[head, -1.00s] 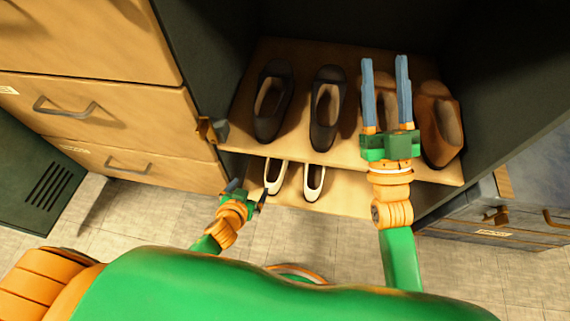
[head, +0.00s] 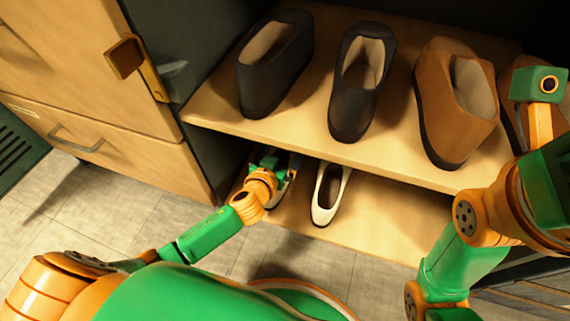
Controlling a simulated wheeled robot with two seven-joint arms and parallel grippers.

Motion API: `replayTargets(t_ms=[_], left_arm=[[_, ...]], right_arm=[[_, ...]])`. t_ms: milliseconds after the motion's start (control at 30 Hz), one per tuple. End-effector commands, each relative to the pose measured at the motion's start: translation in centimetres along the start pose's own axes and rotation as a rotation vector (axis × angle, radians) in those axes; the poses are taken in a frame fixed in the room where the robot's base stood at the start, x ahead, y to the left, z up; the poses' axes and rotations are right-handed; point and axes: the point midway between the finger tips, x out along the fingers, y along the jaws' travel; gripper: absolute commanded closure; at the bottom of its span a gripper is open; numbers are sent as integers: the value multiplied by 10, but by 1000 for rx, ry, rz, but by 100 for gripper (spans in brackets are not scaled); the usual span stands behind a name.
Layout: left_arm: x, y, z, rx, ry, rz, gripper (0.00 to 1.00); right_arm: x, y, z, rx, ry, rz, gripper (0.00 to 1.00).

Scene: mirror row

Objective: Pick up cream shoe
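Two cream shoes are on the lower shelf. The right cream shoe (head: 328,197) is in plain view, with its dark inside showing. The left cream shoe (head: 284,187) is mostly hidden behind my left gripper (head: 282,164). My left gripper reaches in under the upper shelf at this left shoe. I see one bluish finger beside the shoe, but the other is hidden, so I cannot tell if it is open or touching. My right arm is raised at the right edge, and its gripper fingers do not show.
The upper shelf (head: 222,105) overhangs the cream shoes. It holds two dark shoes (head: 272,65) (head: 358,85) and brown shoes (head: 452,105). A cabinet wall with a metal latch (head: 135,65) stands left. The lower shelf (head: 385,220) is clear right of the cream shoes.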

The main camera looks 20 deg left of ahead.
Motion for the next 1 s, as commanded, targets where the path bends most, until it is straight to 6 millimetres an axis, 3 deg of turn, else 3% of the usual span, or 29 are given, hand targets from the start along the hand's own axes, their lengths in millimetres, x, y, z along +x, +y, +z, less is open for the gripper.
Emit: replayTargets(t_ms=[267,600,867,1000], left_arm=[[6,0,0,1,-2,0,3],[6,0,0,1,-2,0,92],[4,0,-5,0,0,0,92],[-5,0,-27,-2,0,-1,92]], right_arm=[[-1,-1,-1,0,3,-1,50],[-1,-1,-1,0,3,-1,50],[3,0,0,1,4,-1,50],[14,6,11,0,-26,6,50]])
